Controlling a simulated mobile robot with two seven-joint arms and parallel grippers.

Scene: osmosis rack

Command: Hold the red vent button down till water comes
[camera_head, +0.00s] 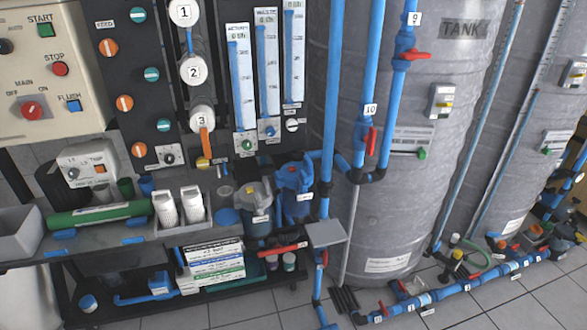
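Two filter housings stand near the middle, one with a grey-beige cap (253,193) and one with a blue cap (294,176). Small details show on their caps, but they are too small for me to make out a red vent button for certain. A red round button (60,69) labelled STOP is on the beige control panel at the upper left. No water is seen coming out anywhere. Neither of my grippers is in view.
A grey bench (120,243) holds a green cylinder (98,216) and two white cartridges (193,205). Large grey tanks (400,220) stand right of blue vertical pipes (331,100). Blue pipes with red-handled valves run along the floor at right. Tiled floor in front is partly clear.

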